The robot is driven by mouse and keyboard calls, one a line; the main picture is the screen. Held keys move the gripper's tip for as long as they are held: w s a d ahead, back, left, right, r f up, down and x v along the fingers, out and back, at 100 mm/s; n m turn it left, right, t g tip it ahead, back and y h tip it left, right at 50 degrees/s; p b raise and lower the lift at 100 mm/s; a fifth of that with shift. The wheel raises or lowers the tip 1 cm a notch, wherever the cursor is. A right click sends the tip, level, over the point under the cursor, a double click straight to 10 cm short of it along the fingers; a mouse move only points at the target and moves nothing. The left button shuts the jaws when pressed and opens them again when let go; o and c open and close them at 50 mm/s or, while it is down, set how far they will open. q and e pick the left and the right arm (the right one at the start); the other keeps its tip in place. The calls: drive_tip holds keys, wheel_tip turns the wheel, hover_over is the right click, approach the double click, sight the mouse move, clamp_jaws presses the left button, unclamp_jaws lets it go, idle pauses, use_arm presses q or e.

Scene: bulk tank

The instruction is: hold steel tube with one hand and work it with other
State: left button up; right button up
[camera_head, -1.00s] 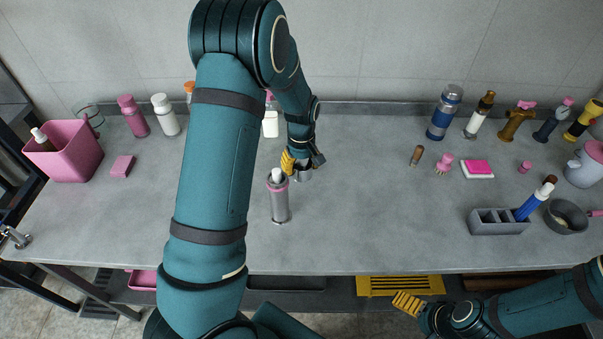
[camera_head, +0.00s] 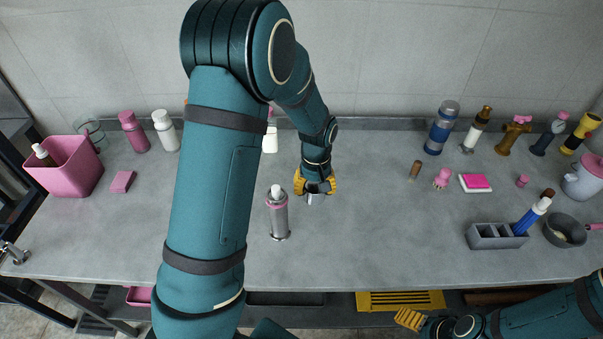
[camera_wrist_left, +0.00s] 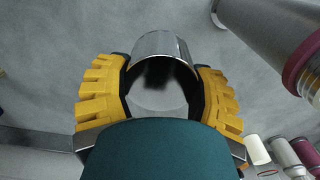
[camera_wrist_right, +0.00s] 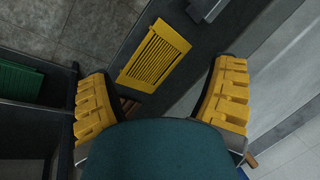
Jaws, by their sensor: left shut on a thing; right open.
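A short, shiny steel tube (camera_head: 315,200) is between the yellow fingers of my left gripper (camera_head: 316,188), above or on the middle of the grey counter; I cannot tell if it touches. In the left wrist view the tube (camera_wrist_left: 161,48) shows a mirror-like wall and a round rim, with a finger on each side. My right gripper (camera_head: 410,319) is low at the front, off the counter's front edge, far from the tube. In the right wrist view its fingers (camera_wrist_right: 160,95) are wide apart with nothing between them.
A grey cylinder (camera_head: 279,218) with a pink ring and white top stands left of the tube. A pink bin (camera_head: 75,176) is far left. The counter's front middle is clear.

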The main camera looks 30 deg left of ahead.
drive_tip(key=c, duration=0.6)
use_arm(q)
drive_tip(key=s+d+f+m, duration=0.1)
drive_tip(key=s+d+m, duration=0.5)
drive_tip(key=d, duration=0.2)
drive_tip(key=shift+d+f+m, duration=0.3)
drive_tip(key=shift+m, duration=0.1)
use_arm(e)
drive_tip(key=shift+s, duration=0.15)
drive_tip(key=shift+c, duration=0.2)
